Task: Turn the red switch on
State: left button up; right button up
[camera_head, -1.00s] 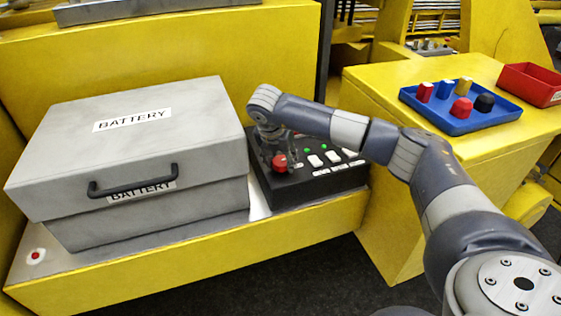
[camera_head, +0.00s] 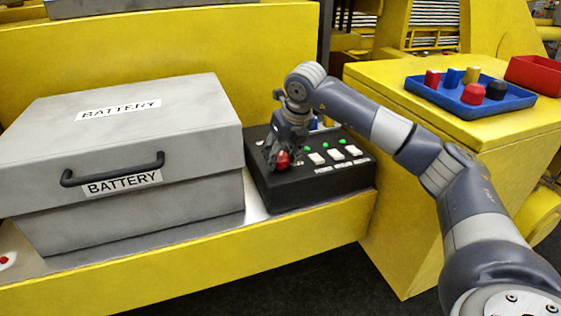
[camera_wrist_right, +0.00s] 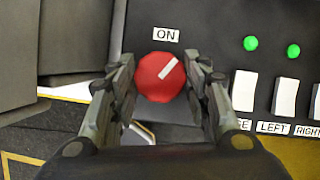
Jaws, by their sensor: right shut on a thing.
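The red switch (camera_head: 283,161) is a round knob on the black control box (camera_head: 318,181). In the right wrist view the red switch (camera_wrist_right: 152,88) carries a white mark that points up and to the right. The "ON" label (camera_wrist_right: 166,35) sits straight above it, so the mark is turned away from the label. My right gripper (camera_head: 277,157) reaches down to the knob from above. In the wrist view my right gripper (camera_wrist_right: 158,76) has one finger on each side of the knob and is shut on it. My left gripper is not in view.
Green lights (camera_wrist_right: 293,51) and white rocker switches (camera_wrist_right: 285,97) lie right of the knob. A grey battery box (camera_head: 120,206) stands close on the left. A blue tray (camera_head: 451,104) with coloured knobs and a red bin (camera_head: 535,72) sit on the yellow block at right.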

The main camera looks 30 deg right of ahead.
jog(key=n+y, duration=0.1)
jog(key=n, duration=0.1)
jog(key=shift+d+n, duration=0.1)
jog(key=shift+n, duration=0.2)
jog(key=shift+d+n+g+y, duration=0.1)
jog(key=shift+n+g+y, duration=0.45)
jog(key=shift+n, duration=1.45)
jog(key=shift+t+y, duration=0.25)
jog(key=o, duration=1)
jog(key=shift+o, duration=0.2)
jog(key=shift+r, duration=0.2)
jog(key=v, duration=1.1)
jog(key=shift+r, duration=0.35)
jog(key=shift+s+d, duration=0.1)
jog(key=shift+d, duration=0.05)
